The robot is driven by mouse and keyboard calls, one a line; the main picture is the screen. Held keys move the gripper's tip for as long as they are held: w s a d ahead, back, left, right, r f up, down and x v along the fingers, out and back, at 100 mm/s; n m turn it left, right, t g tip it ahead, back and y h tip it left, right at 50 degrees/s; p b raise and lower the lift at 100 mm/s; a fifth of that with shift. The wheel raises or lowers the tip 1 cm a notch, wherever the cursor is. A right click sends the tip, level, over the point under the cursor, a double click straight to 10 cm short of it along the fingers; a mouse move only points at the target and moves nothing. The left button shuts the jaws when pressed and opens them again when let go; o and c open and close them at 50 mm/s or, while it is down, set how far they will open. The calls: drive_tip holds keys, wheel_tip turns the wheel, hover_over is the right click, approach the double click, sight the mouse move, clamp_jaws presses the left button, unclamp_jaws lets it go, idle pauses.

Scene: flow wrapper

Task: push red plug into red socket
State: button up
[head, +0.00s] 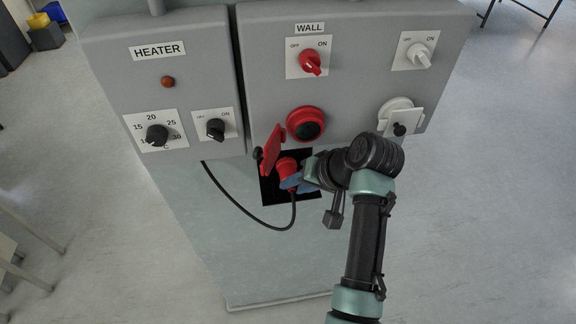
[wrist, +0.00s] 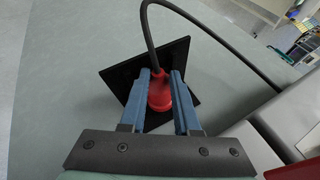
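The red plug (head: 287,168) is at the black plate (head: 270,188) below the wall panel, with a black cable coming from its end. My gripper (head: 292,182) is at the plug, its blue fingers partly hidden by my wrist. In the wrist view the plug (wrist: 159,94) fills the gap between the two blue fingers (wrist: 161,88), which look shut on it. The black plate lies behind them. The red socket (head: 306,124) is on the panel's lower edge, above the plug. A red flap (head: 271,150) hangs open at its lower left.
A white socket with a flap (head: 400,118) is to the right of the red socket. The red WALL switch (head: 311,62) and white switch (head: 419,55) are above. The heater panel (head: 165,85) is at left. The black cable (head: 240,208) loops left below the panels.

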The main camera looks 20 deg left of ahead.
drive_tip(key=shift+w+a+f, duration=0.1)
drive_tip(key=shift+a+f, duration=0.05)
drive_tip(key=shift+f, duration=0.15)
clamp_jaws()
drive_tip(key=shift+r, duration=0.2)
drive_tip(key=shift+r+b, duration=0.2)
drive_tip(key=shift+b, duration=0.3)
drive_tip(key=shift+d+r+b, duration=0.25)
drive_tip(key=shift+b, duration=0.15)
drive_tip(key=s+d+b, duration=0.2)
drive_tip(key=d, duration=0.6)
drive_tip(key=s+d+b, duration=0.2)
drive_tip(key=d, duration=0.7)
drive_tip(key=shift+s+r+b, duration=0.15)
drive_tip(key=shift+s+b, duration=0.2)
